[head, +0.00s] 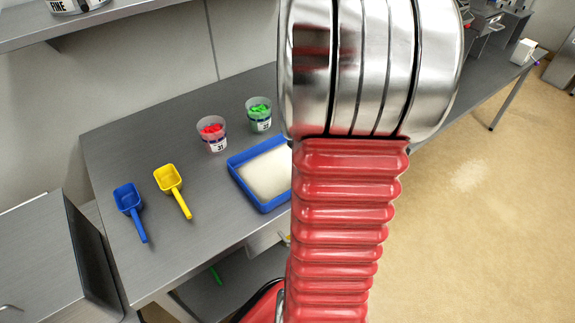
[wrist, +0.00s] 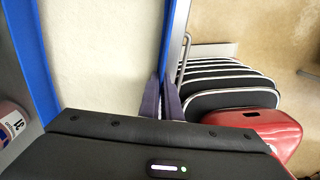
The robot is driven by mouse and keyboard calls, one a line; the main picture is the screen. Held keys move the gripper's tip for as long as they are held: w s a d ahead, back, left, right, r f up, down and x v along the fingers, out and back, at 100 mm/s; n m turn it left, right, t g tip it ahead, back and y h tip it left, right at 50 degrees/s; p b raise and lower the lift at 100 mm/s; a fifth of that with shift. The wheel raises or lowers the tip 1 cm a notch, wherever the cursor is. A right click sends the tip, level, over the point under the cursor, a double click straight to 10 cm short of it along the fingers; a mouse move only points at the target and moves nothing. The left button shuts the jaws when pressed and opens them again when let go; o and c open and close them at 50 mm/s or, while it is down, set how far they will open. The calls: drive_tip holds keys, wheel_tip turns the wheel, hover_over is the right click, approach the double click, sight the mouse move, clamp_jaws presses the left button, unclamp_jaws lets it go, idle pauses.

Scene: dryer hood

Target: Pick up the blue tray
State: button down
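The blue tray (head: 246,191) sits on the grey metal table, filled with a pale, cream-coloured material. My red arm hides its right part in the head view. In the wrist view the tray's blue left wall (wrist: 34,60) and right wall (wrist: 172,40) show, with the pale filling between them. My gripper (wrist: 162,100) is at the right wall, one dark finger on the inner side and one on the outer side. The fingers are close together and look shut on that wall. Their tips are partly hard to see, and the head view hides the gripper behind my arm.
On the table (head: 150,262) stand a cup with red contents (head: 213,137) and a cup with green contents (head: 259,117), behind the tray. A yellow scoop (head: 170,182) and a blue scoop (head: 129,203) lie to its left. A shelf (head: 100,22) runs above at the back left.

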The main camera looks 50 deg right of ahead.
idle(0.6)
wheel_tip(320, 180, up, 10)
idle(0.5)
drive_tip(key=shift+r, duration=0.1)
idle(0.4)
wheel_tip(320, 180, up, 5)
drive_tip(key=shift+f, duration=0.1)
idle(0.6)
drive_tip(key=a, duration=0.5)
drive_tip(key=d, duration=0.5)
idle(1.0)
